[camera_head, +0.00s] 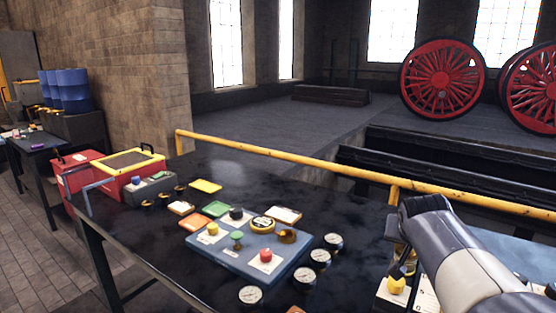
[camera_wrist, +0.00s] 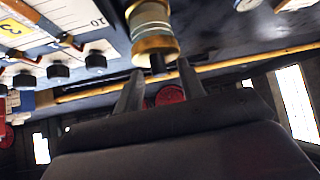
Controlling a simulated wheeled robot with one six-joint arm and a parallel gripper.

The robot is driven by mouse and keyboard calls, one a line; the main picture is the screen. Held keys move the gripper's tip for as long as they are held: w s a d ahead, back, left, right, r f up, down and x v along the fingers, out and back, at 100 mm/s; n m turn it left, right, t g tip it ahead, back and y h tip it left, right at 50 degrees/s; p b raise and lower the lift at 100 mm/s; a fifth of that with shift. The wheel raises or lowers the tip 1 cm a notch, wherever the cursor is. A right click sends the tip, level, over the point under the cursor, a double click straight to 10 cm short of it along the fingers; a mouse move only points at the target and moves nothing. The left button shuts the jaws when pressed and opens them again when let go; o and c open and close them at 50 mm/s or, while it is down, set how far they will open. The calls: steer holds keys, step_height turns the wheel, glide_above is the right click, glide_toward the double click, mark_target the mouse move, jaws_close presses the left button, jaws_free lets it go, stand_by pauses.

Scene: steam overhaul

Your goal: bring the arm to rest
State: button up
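My arm (camera_head: 450,255) reaches in from the lower right in the head view, over the right part of the dark bench (camera_head: 215,265). In the wrist view my gripper (camera_wrist: 160,67) has its two fingers apart, with a clear gap between them. A brass and glass cylinder (camera_wrist: 152,28) with a short dark stem is just beyond the fingertips, and the fingers do not close on it. I cannot tell whether they touch it. In the head view my arm largely hides the gripper and what is under it.
A blue board (camera_head: 240,262) with coloured knobs stands mid-bench, with several gauges (camera_head: 320,257) beside it. A yellow rail (camera_head: 290,157) runs along the back. A red toolbox (camera_head: 130,183) is at the left end. A yellow knob (camera_head: 396,285) sits near my arm.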

steer(key=shift+w+d+p, duration=0.15)
steer(key=shift+w+p, duration=0.1)
steer(key=shift+p, duration=0.2)
steer(key=shift+s+f+b, duration=0.1)
steer(key=shift+f+b, duration=0.2)
steer(key=shift+b, duration=0.15)
steer(key=v, duration=1.1)
steer(key=x, duration=1.1)
steer(key=shift+f, duration=0.1)
steer(key=shift+r+p, duration=0.55)
steer(key=shift+p, duration=0.25)
steer(key=shift+w+d+r+g+p, duration=0.15)
steer(key=shift+g+p, duration=0.35)
steer(key=shift+p, duration=0.75)
steer(key=shift+w+r+y+p, duration=0.15)
steer(key=shift+y+p, duration=0.25)
steer(key=shift+p, duration=0.45)
